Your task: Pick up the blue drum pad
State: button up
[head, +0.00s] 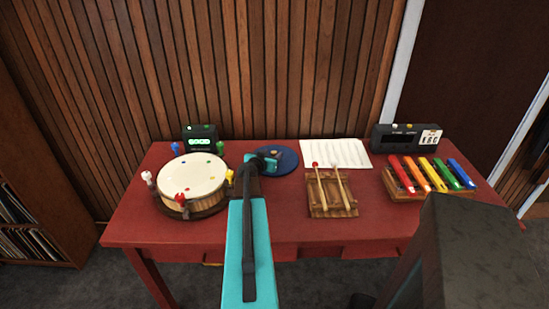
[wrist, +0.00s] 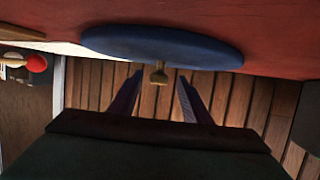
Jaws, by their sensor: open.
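The blue drum pad (head: 287,159) is a flat round disc on the red table, behind my arm and partly hidden by it in the head view. In the wrist view the pad (wrist: 160,44) spans the upper middle, with a small brass-coloured knob (wrist: 158,76) at its edge. My gripper (head: 262,163) is at the pad's left part in the head view. In the wrist view the open fingers (wrist: 159,82) stand on either side of the knob, with gaps showing between them and it. Whether they touch the pad is unclear.
On the red table (head: 270,218), a drum (head: 190,176) stands left of my arm. A wooden block with mallets (head: 331,193), a white sheet (head: 335,153) and coloured bars (head: 432,173) are to the right. Dark devices (head: 200,138) (head: 406,137) stand at the back, near the slatted wall.

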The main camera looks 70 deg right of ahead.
aim_at(274, 152)
jog(key=shift+x, duration=1.15)
grip_shut()
jog(key=shift+r, duration=0.15)
jog(key=shift+r+b, duration=0.45)
jog(key=shift+r, duration=4.45)
